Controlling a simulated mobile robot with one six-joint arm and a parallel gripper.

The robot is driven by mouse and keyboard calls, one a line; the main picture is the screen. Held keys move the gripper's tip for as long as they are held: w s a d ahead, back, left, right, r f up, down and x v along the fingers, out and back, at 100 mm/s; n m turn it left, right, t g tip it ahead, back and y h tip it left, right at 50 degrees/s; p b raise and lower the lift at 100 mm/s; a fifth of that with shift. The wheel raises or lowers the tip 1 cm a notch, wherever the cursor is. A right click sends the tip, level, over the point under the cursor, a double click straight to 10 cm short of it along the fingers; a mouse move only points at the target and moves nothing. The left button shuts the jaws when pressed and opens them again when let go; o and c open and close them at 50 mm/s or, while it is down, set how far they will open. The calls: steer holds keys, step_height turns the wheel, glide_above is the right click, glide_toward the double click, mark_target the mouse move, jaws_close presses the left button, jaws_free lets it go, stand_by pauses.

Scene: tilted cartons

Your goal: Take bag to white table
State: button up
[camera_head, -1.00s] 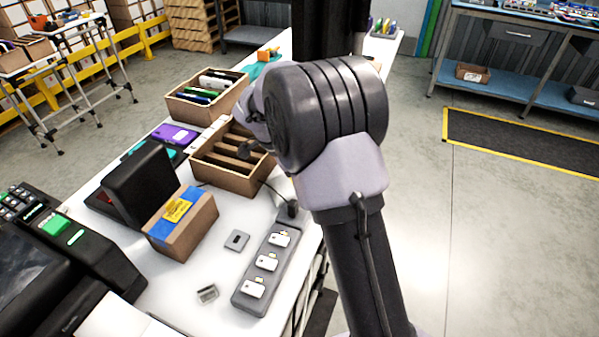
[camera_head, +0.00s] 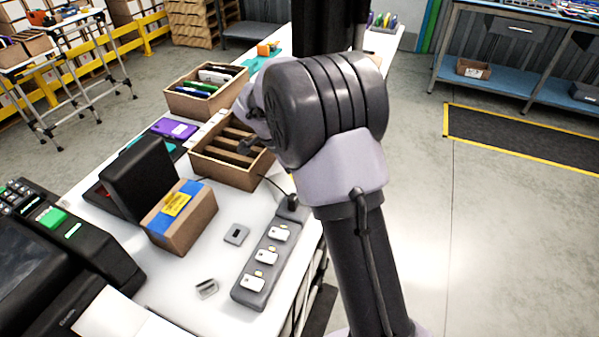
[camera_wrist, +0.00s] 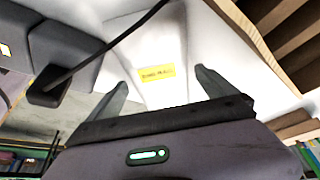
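My gripper (camera_wrist: 160,79) shows in the wrist view with its two dark fingers spread apart. A white surface with a yellow label (camera_wrist: 156,72) lies beyond and between the fingertips. I cannot tell whether this white piece is the bag or something else, nor whether the fingers touch it. No bag can be clearly made out in the head view, where my arm hides part of the table. The white table (camera_head: 205,262) runs lengthwise through the head view, under my arm. My gripper is mostly hidden there behind my wrist.
An open divided carton (camera_head: 225,172) stands beside my wrist, with a filled carton (camera_head: 205,103) behind it. A grey strip with white tags (camera_head: 262,275) lies at the table's right edge, with a cable. A taped box (camera_head: 180,220) stands left.

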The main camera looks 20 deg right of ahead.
steer(key=p+v, duration=0.8)
steer(key=v, duration=1)
steer(key=s+a+r+n+t+y, duration=0.25)
steer(key=s+r+n, duration=0.45)
steer(key=s, duration=0.6)
steer(key=s+a+n+t+y, duration=0.3)
steer(key=s+n, duration=0.3)
steer(key=s, duration=0.9)
steer(key=shift+a+f+n+y+b, duration=0.3)
steer(key=shift+a+f+y, duration=0.15)
steer(key=shift+a, duration=0.15)
steer(key=shift+s, duration=0.1)
